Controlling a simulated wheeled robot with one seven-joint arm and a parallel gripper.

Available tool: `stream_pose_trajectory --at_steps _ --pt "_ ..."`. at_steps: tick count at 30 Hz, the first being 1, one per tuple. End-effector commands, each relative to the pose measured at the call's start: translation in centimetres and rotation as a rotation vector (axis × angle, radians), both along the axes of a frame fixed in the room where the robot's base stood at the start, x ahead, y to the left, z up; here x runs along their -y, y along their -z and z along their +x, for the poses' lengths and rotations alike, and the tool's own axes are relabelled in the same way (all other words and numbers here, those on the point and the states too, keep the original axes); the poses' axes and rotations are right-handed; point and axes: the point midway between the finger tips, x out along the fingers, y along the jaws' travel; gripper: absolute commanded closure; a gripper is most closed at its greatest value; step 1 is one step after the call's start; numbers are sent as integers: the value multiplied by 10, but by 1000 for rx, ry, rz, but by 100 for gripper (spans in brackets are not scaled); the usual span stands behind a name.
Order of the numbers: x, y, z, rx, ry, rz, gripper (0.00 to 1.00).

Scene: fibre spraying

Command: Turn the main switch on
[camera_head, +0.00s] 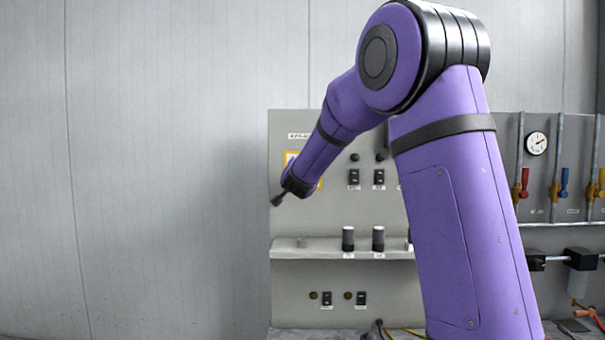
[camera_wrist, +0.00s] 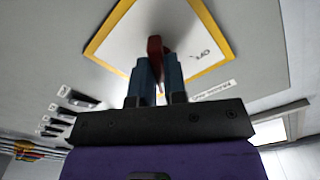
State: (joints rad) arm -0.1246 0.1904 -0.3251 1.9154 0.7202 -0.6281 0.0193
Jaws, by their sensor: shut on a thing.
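The main switch shows in the wrist view as a white plate (camera_wrist: 118,42) with a yellow border and a dark red handle (camera_wrist: 155,44) at its middle. Part of the handle is hidden between the fingers. In the head view the yellow-bordered plate (camera_head: 290,155) is at the upper left of the grey panel, mostly covered by my arm, and the handle cannot be made out.
The grey panel (camera_head: 335,285) carries small black switches (camera_head: 354,177) and a shelf (camera_head: 320,253) with dark knobs (camera_head: 348,238). Pipes with coloured valves (camera_head: 564,183) and a gauge (camera_head: 537,143) are at the right. The wall left of the panel is bare.

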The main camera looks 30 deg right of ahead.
Motion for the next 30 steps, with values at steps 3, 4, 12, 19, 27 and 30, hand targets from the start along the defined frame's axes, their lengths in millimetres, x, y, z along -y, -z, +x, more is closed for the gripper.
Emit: stream_pose_trajectory --at_steps 3,4,12,19,27,30 --pt "0 0 0 43 1 62 100" --pt "0 0 0 53 1 77 100" --pt "0 0 0 112 1 164 100" --pt "0 0 0 129 1 189 100" --pt "0 0 0 129 1 191 100" --pt "0 0 0 129 1 191 85"
